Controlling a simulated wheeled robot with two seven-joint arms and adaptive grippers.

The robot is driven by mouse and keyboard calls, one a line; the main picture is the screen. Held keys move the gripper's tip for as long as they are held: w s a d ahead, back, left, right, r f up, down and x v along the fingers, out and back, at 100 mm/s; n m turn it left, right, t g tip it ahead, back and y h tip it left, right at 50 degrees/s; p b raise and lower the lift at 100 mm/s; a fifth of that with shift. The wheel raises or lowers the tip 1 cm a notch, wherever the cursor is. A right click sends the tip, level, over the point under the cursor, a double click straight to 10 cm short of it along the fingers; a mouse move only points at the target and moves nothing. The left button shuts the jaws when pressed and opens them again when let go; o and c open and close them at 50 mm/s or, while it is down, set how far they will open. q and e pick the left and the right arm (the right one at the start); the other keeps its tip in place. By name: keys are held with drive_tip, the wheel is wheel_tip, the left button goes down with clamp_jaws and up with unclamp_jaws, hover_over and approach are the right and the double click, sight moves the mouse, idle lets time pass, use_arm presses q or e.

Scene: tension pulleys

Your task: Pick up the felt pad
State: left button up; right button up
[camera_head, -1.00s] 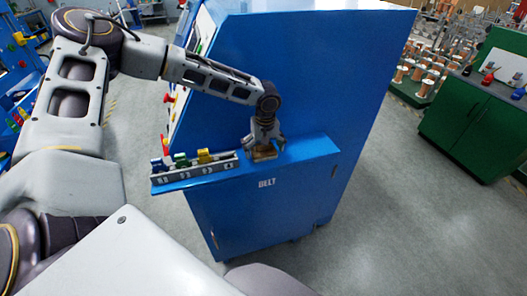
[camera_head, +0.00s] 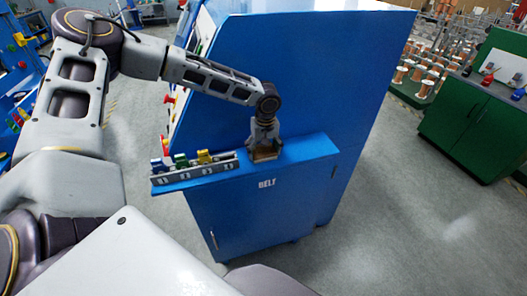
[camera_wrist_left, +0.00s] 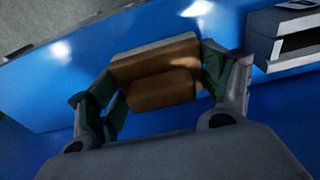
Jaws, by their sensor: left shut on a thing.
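The felt pad (camera_wrist_left: 160,92) is a brown block with a lighter tan part, seen in the left wrist view between the fingers. In the head view it shows as a small brown piece (camera_head: 264,154) at the blue ledge. My left gripper (camera_head: 265,148) points down at the ledge and is shut on the pad; in the left wrist view its fingers (camera_wrist_left: 160,95) touch the pad from both sides. Whether the pad still touches the ledge I cannot tell. My right gripper is not in view.
The blue cabinet ledge (camera_head: 310,149) marked BELT carries a grey rack (camera_head: 200,171) with coloured pieces, just left of the gripper. The tall blue cabinet wall (camera_head: 300,70) rises behind. A green cabinet (camera_head: 470,125) stands at right, with open floor between.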

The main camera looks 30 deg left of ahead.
use_arm(q)
drive_tip(key=shift+r, duration=0.1)
wheel_tip(320, 180, up, 28)
drive_tip(key=b, duration=0.2)
idle(0.8)
idle(0.3)
